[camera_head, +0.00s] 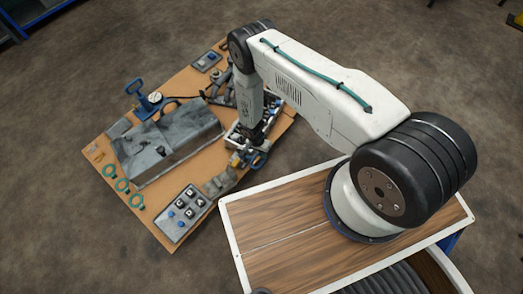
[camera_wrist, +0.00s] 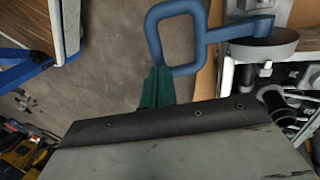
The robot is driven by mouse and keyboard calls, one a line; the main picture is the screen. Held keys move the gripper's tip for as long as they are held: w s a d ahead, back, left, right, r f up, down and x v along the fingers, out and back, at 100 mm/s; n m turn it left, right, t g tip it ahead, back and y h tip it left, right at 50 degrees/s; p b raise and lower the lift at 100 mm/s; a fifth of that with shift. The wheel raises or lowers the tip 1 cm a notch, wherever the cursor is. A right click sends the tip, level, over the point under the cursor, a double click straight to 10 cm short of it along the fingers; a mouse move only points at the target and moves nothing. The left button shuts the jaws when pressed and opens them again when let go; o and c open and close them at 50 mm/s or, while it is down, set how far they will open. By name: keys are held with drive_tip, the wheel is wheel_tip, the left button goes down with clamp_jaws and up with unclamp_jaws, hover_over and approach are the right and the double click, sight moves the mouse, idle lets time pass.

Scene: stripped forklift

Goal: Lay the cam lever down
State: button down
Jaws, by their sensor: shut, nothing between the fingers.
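The cam lever is a blue bar with a square loop handle (camera_wrist: 205,37), joined at its right end to a round grey disc (camera_wrist: 265,48) in the wrist view. In the head view, a blue loop (camera_head: 259,160) near the bench's right edge appears to be the same lever, partly hidden by my arm. My gripper's green fingers (camera_wrist: 157,88) are shut and empty. Their tips overlap the loop's lower left corner in the wrist view; I cannot tell whether they touch it. In the head view my gripper (camera_head: 242,157) points down beside the loop, its fingers hard to make out.
The tan bench (camera_head: 165,232) carries a grey metal block (camera_head: 165,143), another blue-handled piece (camera_head: 136,87), green rings (camera_head: 122,185) and a button panel (camera_head: 181,213).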

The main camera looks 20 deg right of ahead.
drive_tip(key=shift+f, duration=0.1)
drive_tip(key=shift+s+d+x, duration=0.15)
drive_tip(key=shift+s+x, duration=0.05)
drive_tip(key=shift+x, duration=1)
drive_tip(key=shift+s+d+x, duration=0.15)
drive_tip(key=shift+x, duration=1.1)
drive_tip(key=shift+r, duration=0.25)
wheel_tip(320, 180, up, 14)
drive_tip(key=shift+s+d, duration=0.15)
drive_tip(key=shift+d, duration=0.2)
